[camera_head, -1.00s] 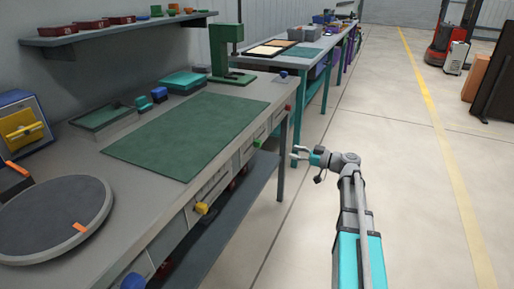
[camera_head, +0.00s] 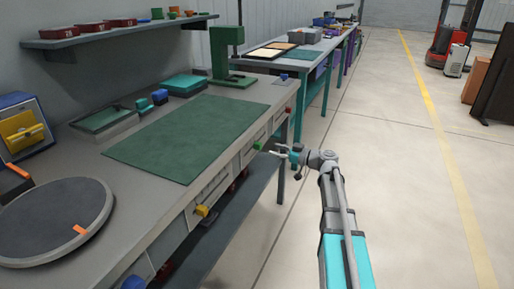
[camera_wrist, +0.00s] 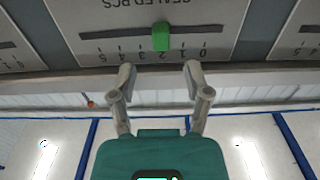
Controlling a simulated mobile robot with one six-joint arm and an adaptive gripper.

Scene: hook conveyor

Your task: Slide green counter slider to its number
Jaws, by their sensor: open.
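The green counter slider (camera_head: 257,146) sticks out from the front of the near workbench. In the wrist view the green slider (camera_wrist: 160,36) sits on a dark slot in a grey panel, whose lettering is upside down and reads "SEALED PCS". A scale from 0 to 5 runs along the slot, and the slider is in line with about the 2. My gripper (camera_head: 276,151) is in front of the slider, a little apart from it. In the wrist view my gripper (camera_wrist: 160,72) is open, with one finger on each side of the slider's line and nothing between them.
A yellow slider (camera_head: 202,210) and a red slider (camera_head: 289,109) are on the same bench front. The bench top holds a green mat (camera_head: 188,135), a round turntable (camera_head: 45,222) and a green press (camera_head: 222,60). Open floor lies to the right.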

